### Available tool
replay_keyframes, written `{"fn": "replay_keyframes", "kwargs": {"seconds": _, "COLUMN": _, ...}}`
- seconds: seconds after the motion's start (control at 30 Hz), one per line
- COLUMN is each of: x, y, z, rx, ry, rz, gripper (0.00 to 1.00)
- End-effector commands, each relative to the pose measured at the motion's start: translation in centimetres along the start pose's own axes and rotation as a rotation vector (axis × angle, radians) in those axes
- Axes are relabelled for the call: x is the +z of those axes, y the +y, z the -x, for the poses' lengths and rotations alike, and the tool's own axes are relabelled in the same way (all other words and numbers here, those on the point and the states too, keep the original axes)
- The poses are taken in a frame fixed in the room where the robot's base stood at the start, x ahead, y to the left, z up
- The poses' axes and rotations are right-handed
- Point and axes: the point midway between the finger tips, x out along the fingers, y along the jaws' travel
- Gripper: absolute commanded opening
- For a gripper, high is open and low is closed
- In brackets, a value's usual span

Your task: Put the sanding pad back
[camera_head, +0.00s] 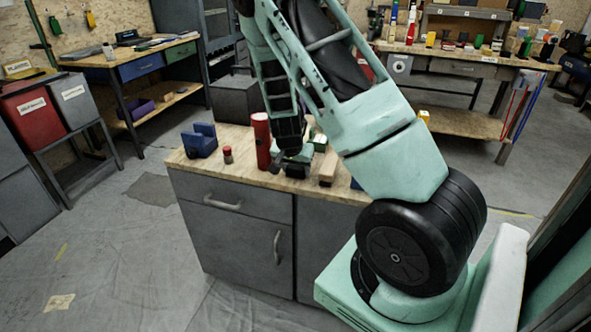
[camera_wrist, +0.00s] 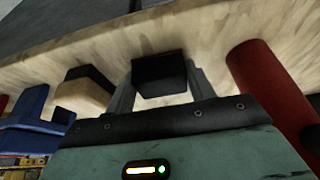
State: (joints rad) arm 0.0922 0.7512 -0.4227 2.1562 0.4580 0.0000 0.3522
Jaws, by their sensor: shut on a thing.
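The sanding pad (camera_wrist: 160,75), seen as a dark block, is between the two fingers of my gripper (camera_wrist: 160,88) in the wrist view. The fingers are shut on it. In the head view my gripper (camera_head: 287,163) is low over the wooden top of the grey cabinet (camera_head: 225,152), just right of a red cylinder. My arm partly hides this area, and the pad is hard to make out there. I cannot tell whether the pad touches the top.
The red cylinder (camera_head: 262,140) stands close to my gripper; it also shows in the wrist view (camera_wrist: 270,90). A tan block with a dark face (camera_wrist: 85,90) lies on the other side. A blue holder (camera_head: 199,140) and a small red-capped item (camera_head: 228,155) stand at left.

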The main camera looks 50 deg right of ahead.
Motion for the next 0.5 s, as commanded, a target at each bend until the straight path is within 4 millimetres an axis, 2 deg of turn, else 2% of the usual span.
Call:
{"fn": "replay_keyframes", "kwargs": {"seconds": 0.3, "x": 0.09, "y": -0.04, "z": -0.26, "rx": -0.001, "ry": 0.001, "rz": 0.0, "gripper": 0.33}}
{"fn": "replay_keyframes", "kwargs": {"seconds": 0.33, "x": 0.09, "y": -0.05, "z": -0.26, "rx": -0.001, "ry": 0.001, "rz": 0.0, "gripper": 0.57}}
{"fn": "replay_keyframes", "kwargs": {"seconds": 0.4, "x": 0.05, "y": -0.05, "z": -0.18, "rx": -0.001, "ry": 0.001, "rz": 0.0, "gripper": 0.76}}
{"fn": "replay_keyframes", "kwargs": {"seconds": 0.5, "x": 0.05, "y": -0.05, "z": -0.17, "rx": -0.001, "ry": 0.001, "rz": 0.0, "gripper": 0.76}}
